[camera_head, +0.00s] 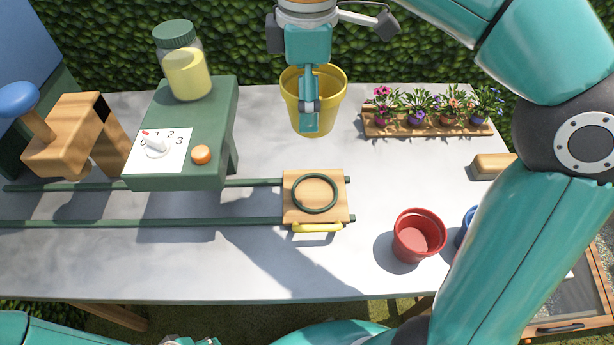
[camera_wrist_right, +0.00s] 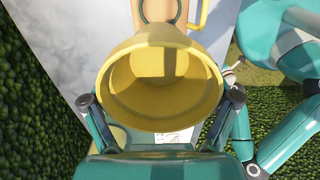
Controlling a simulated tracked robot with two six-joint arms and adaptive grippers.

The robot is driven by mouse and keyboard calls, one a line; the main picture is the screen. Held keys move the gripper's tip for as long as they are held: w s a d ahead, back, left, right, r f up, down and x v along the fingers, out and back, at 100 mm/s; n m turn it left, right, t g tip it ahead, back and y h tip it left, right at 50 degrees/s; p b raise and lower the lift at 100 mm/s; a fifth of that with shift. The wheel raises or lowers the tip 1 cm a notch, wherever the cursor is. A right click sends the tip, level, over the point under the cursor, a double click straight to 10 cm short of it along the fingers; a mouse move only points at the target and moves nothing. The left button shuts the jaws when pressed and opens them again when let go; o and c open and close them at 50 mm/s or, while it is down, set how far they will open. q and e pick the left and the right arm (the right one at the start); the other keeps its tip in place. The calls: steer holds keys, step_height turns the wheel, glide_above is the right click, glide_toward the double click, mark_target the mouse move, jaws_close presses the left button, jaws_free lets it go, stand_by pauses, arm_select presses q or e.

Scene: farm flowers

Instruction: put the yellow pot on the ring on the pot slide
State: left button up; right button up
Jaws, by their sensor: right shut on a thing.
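My right gripper (camera_head: 309,122) is shut on the yellow pot (camera_head: 335,95) and holds it upright above the back of the table. In the right wrist view the fingers press on both sides of the pot (camera_wrist_right: 160,85), and it looks empty. The pot slide is a wooden carriage (camera_head: 292,207) on two green rails, with a dark green ring (camera_head: 315,210) lying flat on top and a yellow handle (camera_head: 318,228) in front. The ring is bare, nearer the front than the pot. Only a bit of my left gripper (camera_head: 190,341) shows at the bottom edge.
A green stand (camera_head: 215,110) with a dial, an orange button and a jar (camera_head: 185,75) spans the rails at left. A red pot (camera_head: 418,236) and a blue pot (camera_head: 466,228) stand right of the slide. A flower tray (camera_head: 430,128) is at the back right.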

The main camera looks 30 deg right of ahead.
steer(key=shift+s+d+f+b, duration=0.15)
steer(key=shift+f+b, duration=1.1)
steer(key=shift+f, duration=3.55)
steer(key=shift+s+d+f+b, duration=0.1)
steer(key=shift+f+b, duration=1.1)
steer(key=shift+f, duration=3.6)
steer(key=shift+f, duration=0.2)
steer(key=o, duration=0.9)
steer(key=shift+r, duration=0.1)
